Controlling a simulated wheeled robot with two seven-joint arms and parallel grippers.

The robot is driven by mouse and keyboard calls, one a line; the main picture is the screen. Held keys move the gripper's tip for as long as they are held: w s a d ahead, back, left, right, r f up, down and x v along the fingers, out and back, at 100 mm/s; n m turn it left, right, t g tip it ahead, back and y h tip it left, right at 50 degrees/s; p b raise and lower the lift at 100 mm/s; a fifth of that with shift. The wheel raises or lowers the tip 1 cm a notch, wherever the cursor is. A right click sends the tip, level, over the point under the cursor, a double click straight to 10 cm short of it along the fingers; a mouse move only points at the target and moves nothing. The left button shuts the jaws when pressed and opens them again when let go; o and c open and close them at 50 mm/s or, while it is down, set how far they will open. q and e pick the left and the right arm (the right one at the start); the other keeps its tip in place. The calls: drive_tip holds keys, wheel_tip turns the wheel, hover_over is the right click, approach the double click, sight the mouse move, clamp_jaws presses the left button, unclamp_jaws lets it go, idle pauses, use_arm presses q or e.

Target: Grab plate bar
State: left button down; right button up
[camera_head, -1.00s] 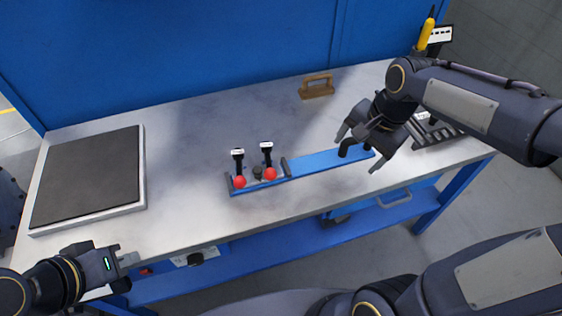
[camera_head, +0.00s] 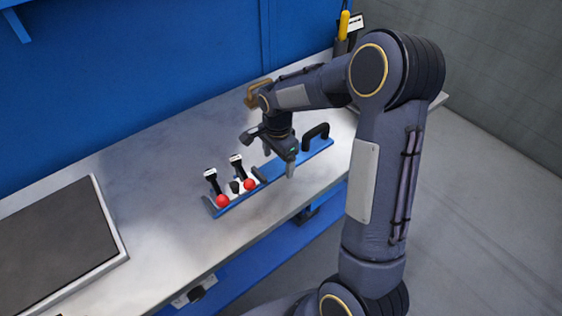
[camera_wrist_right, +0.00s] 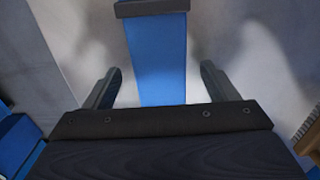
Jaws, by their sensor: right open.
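The blue plate bar (camera_head: 273,182) lies on the table, with a black arched handle (camera_head: 317,132) at its right end and a small dark upright piece (camera_head: 259,174) near its middle. My right gripper (camera_head: 280,158) is open and empty over the bar, between that upright piece and the handle. In the right wrist view the blue bar (camera_wrist_right: 158,55) runs lengthwise between the two spread fingers of my right gripper (camera_wrist_right: 159,85), with gaps at both sides. A dark crosspiece (camera_wrist_right: 152,8) on the bar shows at the top. My left gripper is out of view.
Two red-knobbed clamps, with red knobs (camera_head: 222,201) and (camera_head: 249,185), sit at the bar's left end. A wooden-handled tool (camera_head: 257,92) stands behind my right gripper. A dark panel in a pale frame (camera_head: 118,247) lies at left. Bare table (camera_head: 150,155) lies between.

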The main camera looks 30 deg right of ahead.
drive_tip(key=shift+f, duration=0.45)
drive_tip(key=c, duration=1.7)
drive_tip(key=shift+w+r, duration=0.1)
drive_tip(key=shift+r, duration=0.05)
clamp_jaws()
drive_tip(key=shift+r, duration=0.15)
